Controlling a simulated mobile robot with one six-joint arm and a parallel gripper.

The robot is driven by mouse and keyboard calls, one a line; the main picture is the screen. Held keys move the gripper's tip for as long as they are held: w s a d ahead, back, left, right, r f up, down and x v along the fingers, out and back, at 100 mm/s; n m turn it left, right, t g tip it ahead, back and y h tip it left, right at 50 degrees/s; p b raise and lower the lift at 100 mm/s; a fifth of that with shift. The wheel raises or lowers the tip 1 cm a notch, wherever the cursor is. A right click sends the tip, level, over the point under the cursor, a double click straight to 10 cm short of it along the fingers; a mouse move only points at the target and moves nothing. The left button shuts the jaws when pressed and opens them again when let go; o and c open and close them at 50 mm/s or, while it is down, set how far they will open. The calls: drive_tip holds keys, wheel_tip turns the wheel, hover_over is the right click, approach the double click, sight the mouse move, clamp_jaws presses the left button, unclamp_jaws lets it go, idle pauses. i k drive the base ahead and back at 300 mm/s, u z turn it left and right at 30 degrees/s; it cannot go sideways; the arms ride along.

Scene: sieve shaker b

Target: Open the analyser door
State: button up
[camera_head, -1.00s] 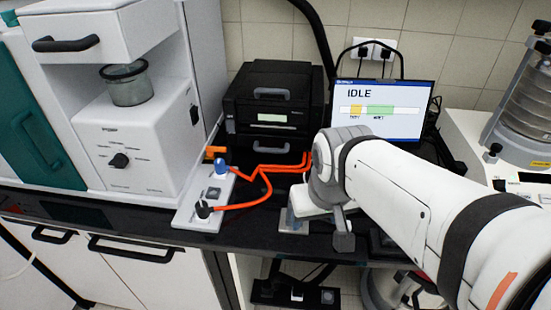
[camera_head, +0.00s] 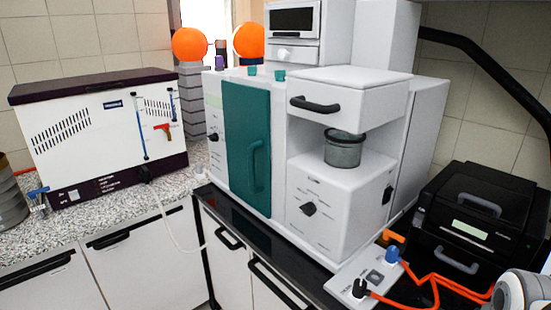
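The analyser (camera_head: 345,195) is a white bench instrument in the middle of the head view. Its teal door (camera_head: 240,115) is on the front left and looks shut, with a teal vertical handle (camera_head: 256,165) near its right edge. To the right of the door is an open bay with a glass cup (camera_head: 344,150) under a white drawer front with a black handle (camera_head: 315,104). Part of my arm shows at the bottom right corner, well to the right of the door. My gripper is not in view.
A white and dark purple bath unit (camera_head: 95,135) stands on the granite counter at the left. A black printer-like box (camera_head: 480,220) and a control plate (camera_head: 362,283) with orange cables are at the right. The space in front of the teal door looks clear.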

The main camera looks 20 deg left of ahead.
sight(246, 108)
drive_tip(key=u, duration=1.2)
drive_tip(key=k, duration=0.6)
drive_tip(key=u, duration=0.7)
drive_tip(key=i, duration=1.3)
drive_tip(key=u, duration=0.1)
